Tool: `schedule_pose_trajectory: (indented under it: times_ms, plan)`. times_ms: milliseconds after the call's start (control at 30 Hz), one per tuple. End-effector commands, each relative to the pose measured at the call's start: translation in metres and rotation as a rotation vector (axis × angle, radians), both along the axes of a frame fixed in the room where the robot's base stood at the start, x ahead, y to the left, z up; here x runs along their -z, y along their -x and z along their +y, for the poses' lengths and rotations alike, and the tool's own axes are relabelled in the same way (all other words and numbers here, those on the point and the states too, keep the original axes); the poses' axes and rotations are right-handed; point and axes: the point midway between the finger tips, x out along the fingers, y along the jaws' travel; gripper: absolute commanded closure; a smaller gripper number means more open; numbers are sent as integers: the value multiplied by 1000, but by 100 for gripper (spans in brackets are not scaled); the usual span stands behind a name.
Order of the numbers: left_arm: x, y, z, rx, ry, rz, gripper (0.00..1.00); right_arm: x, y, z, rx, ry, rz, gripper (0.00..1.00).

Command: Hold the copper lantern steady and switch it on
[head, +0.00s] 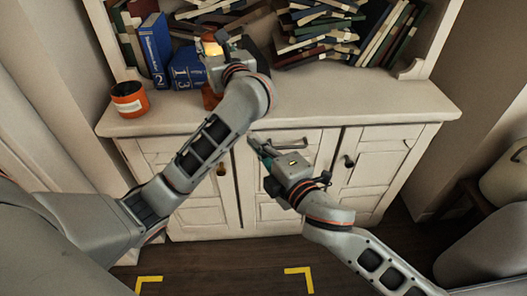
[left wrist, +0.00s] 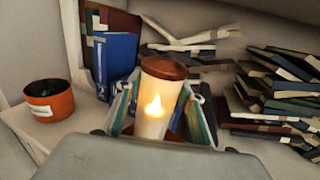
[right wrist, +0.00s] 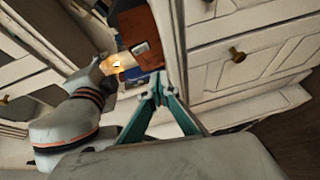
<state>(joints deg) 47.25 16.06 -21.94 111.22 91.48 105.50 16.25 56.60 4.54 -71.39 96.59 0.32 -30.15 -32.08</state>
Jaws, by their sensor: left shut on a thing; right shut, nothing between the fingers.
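The copper lantern stands upright on the cabinet top, its glowing body (head: 212,48) and copper base (head: 209,98) partly hidden by my left gripper (head: 217,60). In the left wrist view, the lantern (left wrist: 157,105) has a copper cap and a bright flame; it is lit. My left gripper (left wrist: 158,118) is shut around its body, a finger on each side. In the right wrist view, a copper-brown face with a small pale plate (right wrist: 140,48) shows beside the glow (right wrist: 118,63). My right gripper (head: 254,142) is shut and empty, apart from the lantern, in front of the drawers; its fingertips (right wrist: 160,88) meet.
An orange cup (head: 129,99) with a white label stands at the left of the cabinet top (head: 330,108). Blue books (head: 155,48) stand behind and left of the lantern. Several book piles (head: 318,35) fill the shelf at right. The front right of the top is clear.

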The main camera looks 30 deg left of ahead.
Motion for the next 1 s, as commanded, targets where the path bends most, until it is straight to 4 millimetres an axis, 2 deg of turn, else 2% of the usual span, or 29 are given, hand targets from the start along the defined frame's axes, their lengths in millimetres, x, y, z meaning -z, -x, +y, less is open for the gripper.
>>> schedule_pose_trajectory:
  times_ms: [200,600,633,700,1000]
  plan:
    - [2,0,0,1,2,3,89,3,14,-23,0,0,1,100]
    - [2,0,0,0,2,3,89,3,17,-28,0,0,0,100]
    - [2,0,0,0,2,3,57,3,17,-28,0,0,0,100]
    - [2,0,0,0,1,2,43,3,17,-28,0,0,0,100]
    - [1,0,0,0,1,1,43,3,17,-28,0,0,0,100]
